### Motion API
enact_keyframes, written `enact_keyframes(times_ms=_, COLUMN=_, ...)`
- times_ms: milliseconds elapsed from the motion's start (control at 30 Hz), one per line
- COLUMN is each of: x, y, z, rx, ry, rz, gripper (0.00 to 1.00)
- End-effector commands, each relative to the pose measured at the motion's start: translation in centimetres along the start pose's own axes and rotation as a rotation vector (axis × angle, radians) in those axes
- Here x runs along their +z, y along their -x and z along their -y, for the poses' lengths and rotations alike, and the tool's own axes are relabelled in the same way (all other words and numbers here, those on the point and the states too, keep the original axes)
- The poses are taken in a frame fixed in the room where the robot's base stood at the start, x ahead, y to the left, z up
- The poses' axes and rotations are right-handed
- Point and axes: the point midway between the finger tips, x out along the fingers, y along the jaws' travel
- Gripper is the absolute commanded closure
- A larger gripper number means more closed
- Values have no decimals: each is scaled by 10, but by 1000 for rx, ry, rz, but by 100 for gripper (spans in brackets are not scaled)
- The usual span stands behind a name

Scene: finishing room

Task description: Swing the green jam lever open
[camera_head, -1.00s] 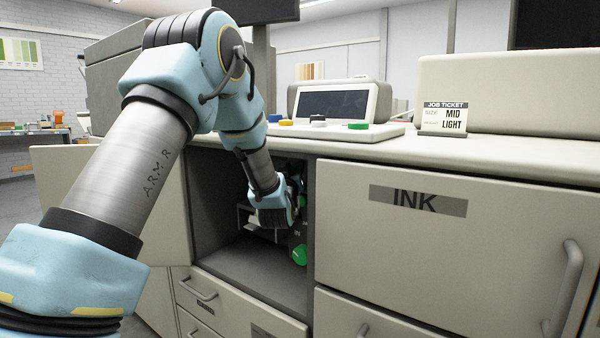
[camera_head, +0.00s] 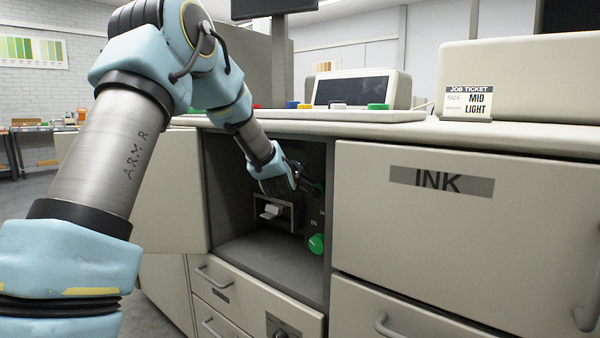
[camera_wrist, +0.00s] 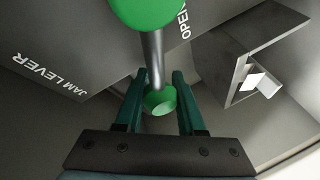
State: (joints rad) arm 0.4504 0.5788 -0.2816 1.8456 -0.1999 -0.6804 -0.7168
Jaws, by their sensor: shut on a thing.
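The green jam lever (camera_wrist: 152,60) shows in the wrist view as a grey rod between a large green rounded part at the top and a smaller green end. My gripper (camera_wrist: 160,84) is shut on the smaller green end, with one dark green finger on each side. In the head view my gripper (camera_head: 314,186) is inside the open compartment, by its right wall. A round green part (camera_head: 316,244) shows lower on that wall. The lever's held end is hidden or too small to make out there.
The wall carries the words "JAM LEVER" (camera_wrist: 50,78) and "OPEN" (camera_wrist: 184,22). A grey bracket with a pale tab (camera_head: 270,211) stands left of the lever. The compartment floor (camera_head: 268,248) is clear. The closed INK door (camera_head: 450,235) is to the right.

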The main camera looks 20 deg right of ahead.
Motion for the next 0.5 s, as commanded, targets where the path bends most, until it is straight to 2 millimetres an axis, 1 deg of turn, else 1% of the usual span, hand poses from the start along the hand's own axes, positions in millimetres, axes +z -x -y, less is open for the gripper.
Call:
enact_keyframes(times_ms=33, x=0, y=-1, z=4, rx=-9, ry=23, rz=8, gripper=100)
enact_keyframes(times_ms=200, x=3, y=-3, z=9, rx=-29, ry=81, rz=34, gripper=100)
enact_keyframes(times_ms=500, x=5, y=-4, z=12, rx=-42, ry=121, rz=52, gripper=100)
